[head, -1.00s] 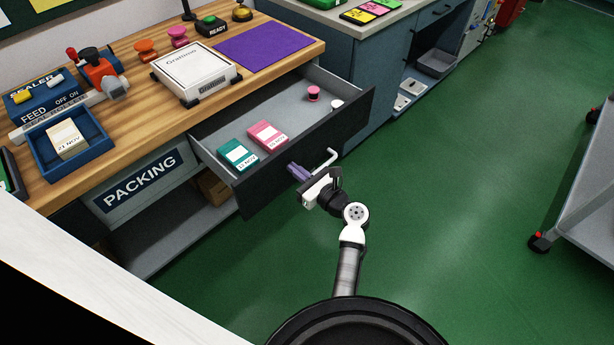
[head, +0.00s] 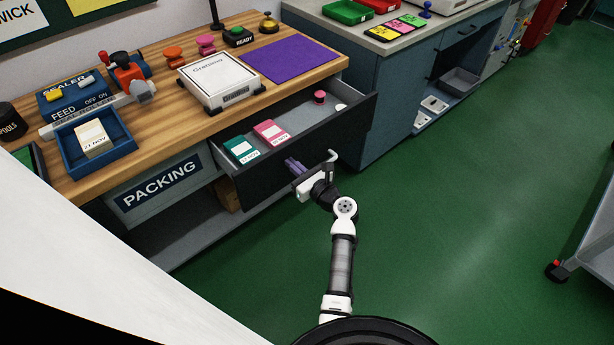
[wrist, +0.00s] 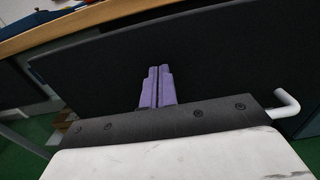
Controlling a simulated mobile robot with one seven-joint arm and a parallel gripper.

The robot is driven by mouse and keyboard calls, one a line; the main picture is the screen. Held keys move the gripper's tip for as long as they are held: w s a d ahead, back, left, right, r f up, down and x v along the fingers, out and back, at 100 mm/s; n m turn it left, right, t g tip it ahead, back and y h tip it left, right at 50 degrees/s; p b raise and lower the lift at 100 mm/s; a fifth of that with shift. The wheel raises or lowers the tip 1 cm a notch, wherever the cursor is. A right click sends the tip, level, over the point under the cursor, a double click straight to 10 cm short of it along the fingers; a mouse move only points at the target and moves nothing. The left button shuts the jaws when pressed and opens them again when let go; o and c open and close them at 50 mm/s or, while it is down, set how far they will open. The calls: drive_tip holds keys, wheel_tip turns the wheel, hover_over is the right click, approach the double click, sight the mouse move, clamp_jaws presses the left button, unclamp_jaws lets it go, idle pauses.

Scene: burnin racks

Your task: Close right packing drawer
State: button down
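The packing drawer (head: 352,122) under the wooden bench is partly open, its dark front standing out from the bench. Inside are a green packet (head: 241,150), a pink packet (head: 271,132), a red-pink spool (head: 320,97) and a partly hidden white item (head: 341,107). My gripper (head: 290,162) is at the drawer front, left of centre. Its two purple fingers are together with nothing between them; in the wrist view the fingertips (wrist: 158,70) point at the dark panel and appear to touch it. A white bar handle (wrist: 288,101) shows right of my gripper, partly hidden behind it.
A blue-grey cabinet (head: 385,95) stands right of the drawer. A grey cart (head: 590,235) is at far right. Green floor (head: 450,220) between is clear.

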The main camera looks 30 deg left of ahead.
drive_tip(key=b+x, duration=0.4)
drive_tip(key=x, duration=1.2)
drive_tip(key=shift+a+f, duration=0.15)
drive_tip(key=shift+a, duration=0.15)
drive_tip(key=shift+w+a, duration=0.15)
drive_tip(key=shift+a, duration=0.1)
drive_tip(key=shift+w+a+r, duration=0.1)
drive_tip(key=shift+r, duration=0.3)
